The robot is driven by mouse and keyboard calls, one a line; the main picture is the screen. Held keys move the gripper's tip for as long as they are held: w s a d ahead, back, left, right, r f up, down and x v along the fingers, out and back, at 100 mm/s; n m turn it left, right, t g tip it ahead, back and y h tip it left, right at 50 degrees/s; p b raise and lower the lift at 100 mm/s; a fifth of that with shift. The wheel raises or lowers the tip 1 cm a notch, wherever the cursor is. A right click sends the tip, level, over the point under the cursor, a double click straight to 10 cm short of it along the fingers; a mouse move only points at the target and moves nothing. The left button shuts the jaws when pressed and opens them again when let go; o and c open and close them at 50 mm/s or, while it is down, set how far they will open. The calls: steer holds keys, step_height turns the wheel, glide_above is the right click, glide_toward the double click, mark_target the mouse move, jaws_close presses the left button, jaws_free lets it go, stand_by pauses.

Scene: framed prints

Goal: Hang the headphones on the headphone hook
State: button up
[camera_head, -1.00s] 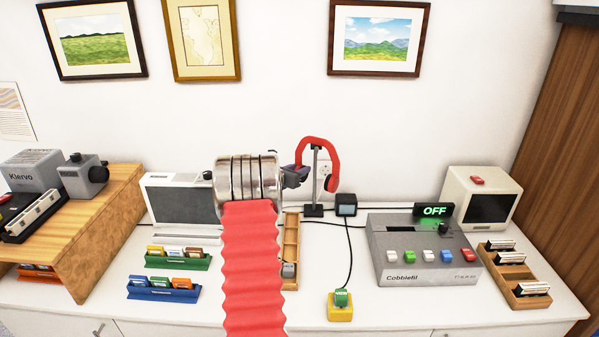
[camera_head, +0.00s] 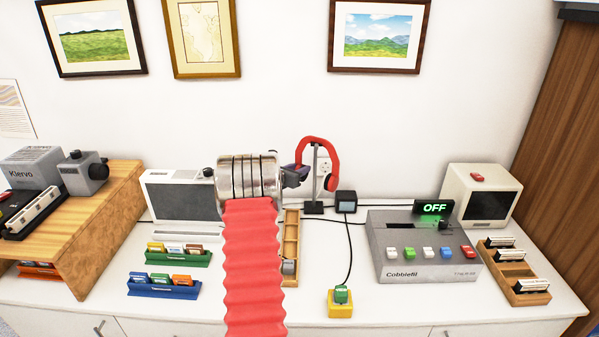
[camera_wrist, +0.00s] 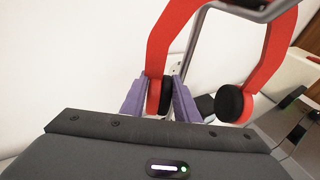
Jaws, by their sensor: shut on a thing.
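The red headphones (camera_head: 318,141) with black ear pads are up at the headphone hook (camera_head: 315,182), a thin grey stand on a dark base near the wall. In the wrist view the red band (camera_wrist: 262,66) passes by the hook's grey top bar (camera_wrist: 250,8); whether the band rests on it is cut off by the frame's top. My gripper (camera_wrist: 160,100) has purple fingers shut on the left ear cup (camera_wrist: 154,96). The right ear cup (camera_wrist: 233,103) hangs free beside the post. My gripper also shows in the head view (camera_head: 298,172), left of the post.
A small dark box (camera_head: 346,201) stands right of the stand base. A grey Cobblefil machine (camera_head: 420,250) stands to the right. The wall (camera_head: 285,100) is close behind the stand.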

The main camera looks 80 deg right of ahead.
steer(key=o, duration=1.3)
steer(key=shift+c, duration=0.2)
steer(key=shift+a, duration=0.1)
steer(key=shift+w+a+r, duration=0.15)
steer(key=shift+w+a, duration=0.1)
steer(key=shift+a, duration=0.2)
steer(key=v, duration=1.2)
steer(key=shift+a, duration=0.3)
